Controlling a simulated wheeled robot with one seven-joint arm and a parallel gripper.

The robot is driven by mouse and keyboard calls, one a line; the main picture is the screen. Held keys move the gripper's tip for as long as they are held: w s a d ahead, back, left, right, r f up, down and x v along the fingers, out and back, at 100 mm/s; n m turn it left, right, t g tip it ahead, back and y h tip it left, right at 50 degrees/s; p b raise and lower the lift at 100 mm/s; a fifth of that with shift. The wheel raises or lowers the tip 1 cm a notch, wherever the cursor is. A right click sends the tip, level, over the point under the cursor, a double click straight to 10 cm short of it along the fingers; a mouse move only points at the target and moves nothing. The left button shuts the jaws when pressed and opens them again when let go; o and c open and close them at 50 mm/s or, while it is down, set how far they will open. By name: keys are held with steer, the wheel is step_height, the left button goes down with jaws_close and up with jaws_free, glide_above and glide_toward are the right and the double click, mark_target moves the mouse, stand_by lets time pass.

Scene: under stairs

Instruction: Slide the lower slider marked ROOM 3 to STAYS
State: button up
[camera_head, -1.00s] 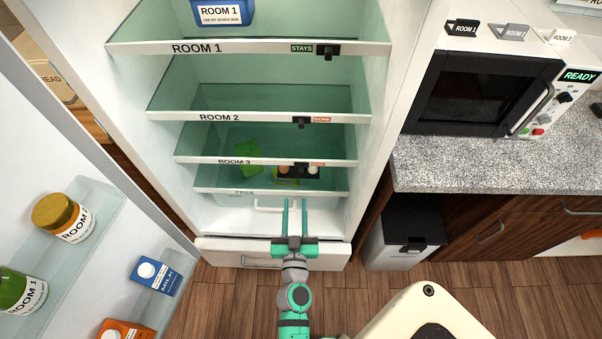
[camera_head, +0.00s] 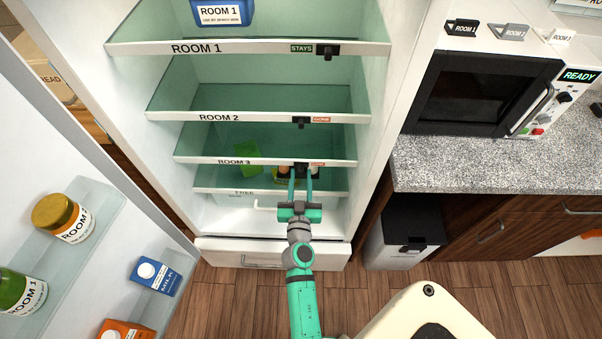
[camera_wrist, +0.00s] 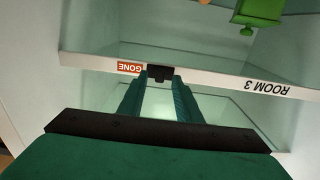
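The ROOM 3 shelf edge (camera_head: 220,161) is a white strip low in the open fridge. Its slider (camera_wrist: 159,73) is a small black knob, with a red GONE label (camera_head: 317,164) showing just right of it in the head view. The wrist view is upside down, so GONE shows left of the knob there. No STAYS label shows on this strip. My gripper (camera_head: 301,176) is open at the strip, also seen in the wrist view (camera_wrist: 159,80). Its fingertips lie one on each side of the knob; contact is unclear.
The ROOM 2 slider (camera_head: 300,123) also has GONE beside it; the ROOM 1 slider (camera_head: 328,53) has a green STAYS. A green item (camera_head: 247,158) stands behind the ROOM 3 strip. The open fridge door (camera_head: 120,170) is at left, a granite counter (camera_head: 480,165) at right.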

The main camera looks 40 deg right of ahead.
steer(key=shift+x, duration=0.9)
jaws_close()
